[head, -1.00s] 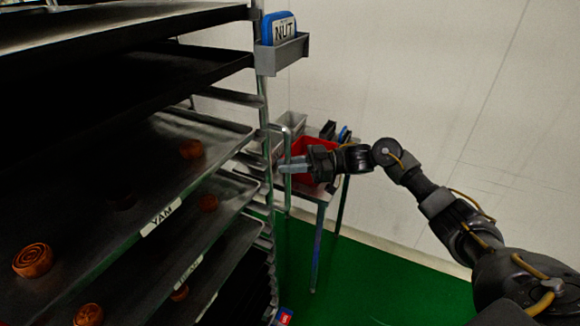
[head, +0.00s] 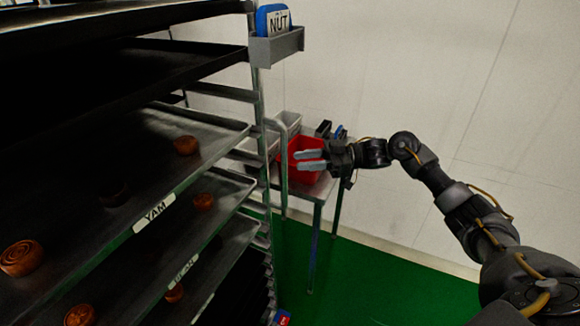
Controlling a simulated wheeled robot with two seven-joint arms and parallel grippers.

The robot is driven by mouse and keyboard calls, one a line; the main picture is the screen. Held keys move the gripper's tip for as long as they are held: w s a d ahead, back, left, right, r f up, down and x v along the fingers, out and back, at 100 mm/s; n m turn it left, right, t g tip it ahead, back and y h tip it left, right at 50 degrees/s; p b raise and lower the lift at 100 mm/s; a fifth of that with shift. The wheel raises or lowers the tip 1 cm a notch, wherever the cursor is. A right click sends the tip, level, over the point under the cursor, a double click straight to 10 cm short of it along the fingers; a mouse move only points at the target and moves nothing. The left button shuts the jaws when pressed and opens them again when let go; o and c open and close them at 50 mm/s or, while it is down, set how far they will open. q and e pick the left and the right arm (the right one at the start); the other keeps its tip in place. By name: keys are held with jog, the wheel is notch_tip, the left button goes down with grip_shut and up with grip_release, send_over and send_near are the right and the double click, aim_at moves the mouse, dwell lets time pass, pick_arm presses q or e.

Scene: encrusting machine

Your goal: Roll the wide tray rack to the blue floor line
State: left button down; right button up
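The tray rack (head: 258,105) fills the left of the head view, with dark trays on several levels. A tray labelled YAM (head: 150,150) holds round brown pastries. A vertical metal handle (head: 283,165) stands out from the rack's right post. My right gripper (head: 300,160) is just right of this handle, its two fingers apart and pointing left. It is empty and not around the handle. My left gripper is not in view. The blue floor line is not in view.
A small metal table (head: 317,192) with a red bin (head: 310,178) stands behind my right gripper. A grey holder (head: 277,46) with a blue NUT card (head: 273,20) is fixed to the rack post. Green floor (head: 370,275) is clear at lower right, before a white wall (head: 400,70).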

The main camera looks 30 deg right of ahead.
jog(key=b+v, duration=0.1)
jog(key=v, duration=0.4)
jog(key=shift+s+d+b, duration=0.15)
jog(key=shift+d+b, duration=0.15)
jog(key=shift+b, duration=0.05)
